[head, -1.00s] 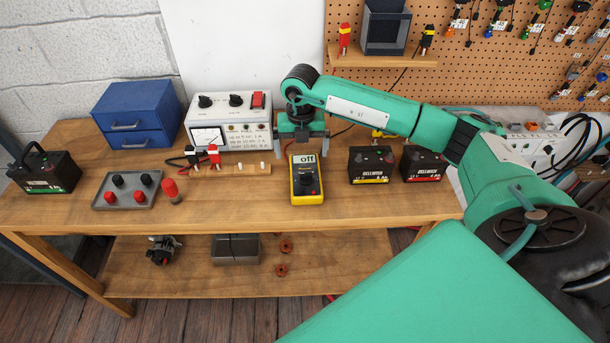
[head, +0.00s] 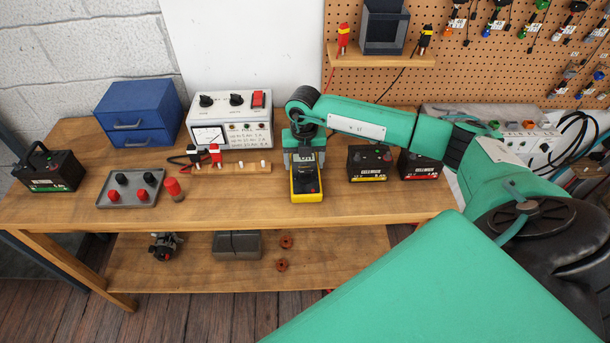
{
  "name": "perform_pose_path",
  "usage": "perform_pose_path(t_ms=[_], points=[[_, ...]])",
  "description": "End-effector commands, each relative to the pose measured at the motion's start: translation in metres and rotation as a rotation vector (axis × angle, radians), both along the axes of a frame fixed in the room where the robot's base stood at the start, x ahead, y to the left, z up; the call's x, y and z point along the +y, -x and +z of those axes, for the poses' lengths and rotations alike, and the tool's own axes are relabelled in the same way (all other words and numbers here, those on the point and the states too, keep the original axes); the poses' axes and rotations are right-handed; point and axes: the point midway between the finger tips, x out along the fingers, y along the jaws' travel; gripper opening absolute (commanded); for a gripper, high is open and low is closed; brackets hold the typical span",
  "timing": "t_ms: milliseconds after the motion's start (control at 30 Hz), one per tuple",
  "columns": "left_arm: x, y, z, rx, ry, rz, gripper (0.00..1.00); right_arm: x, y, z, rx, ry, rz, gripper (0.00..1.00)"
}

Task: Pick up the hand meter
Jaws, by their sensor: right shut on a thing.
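The hand meter (head: 307,196) is a yellow and black block on the wooden bench top, right of centre in the head view. My right gripper (head: 305,165) is over it from above, with its fingers shut on the meter's upper part. The gripper hides the meter's display. I cannot tell whether the meter is clear of the bench. My left gripper is not in view.
A grey test box (head: 230,121) stands behind and left of the meter. A wooden strip with red and black clips (head: 233,168) lies left. Two black batteries (head: 370,163) (head: 420,165) stand right. The bench front (head: 240,212) is clear.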

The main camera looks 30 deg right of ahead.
Motion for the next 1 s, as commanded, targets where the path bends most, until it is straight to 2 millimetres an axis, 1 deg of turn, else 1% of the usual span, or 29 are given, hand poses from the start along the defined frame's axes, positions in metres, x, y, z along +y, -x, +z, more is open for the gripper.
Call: perform_pose_path(t_ms=[267,367,467,567,633,900,1000], points=[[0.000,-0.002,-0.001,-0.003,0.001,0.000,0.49,0.000,-0.001,0.003,-0.002,-0.001,0.000,0.52],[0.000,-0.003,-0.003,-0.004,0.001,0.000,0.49,0.000,-0.001,0.010,-0.003,-0.002,0.000,0.52],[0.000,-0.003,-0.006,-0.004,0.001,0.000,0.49,0.000,-0.001,0.022,-0.005,-0.001,0.001,0.52],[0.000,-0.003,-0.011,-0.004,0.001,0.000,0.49,0.000,-0.002,0.040,-0.006,-0.001,0.001,0.52],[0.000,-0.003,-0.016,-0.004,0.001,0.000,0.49,0.000,-0.002,0.057,-0.008,0.000,0.000,0.52],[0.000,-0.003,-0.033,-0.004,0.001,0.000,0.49,0.000,-0.002,0.136,-0.007,0.000,0.000,0.52],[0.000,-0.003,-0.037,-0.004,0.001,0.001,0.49,0.000,-0.002,0.161,-0.007,-0.002,0.000,0.52]])
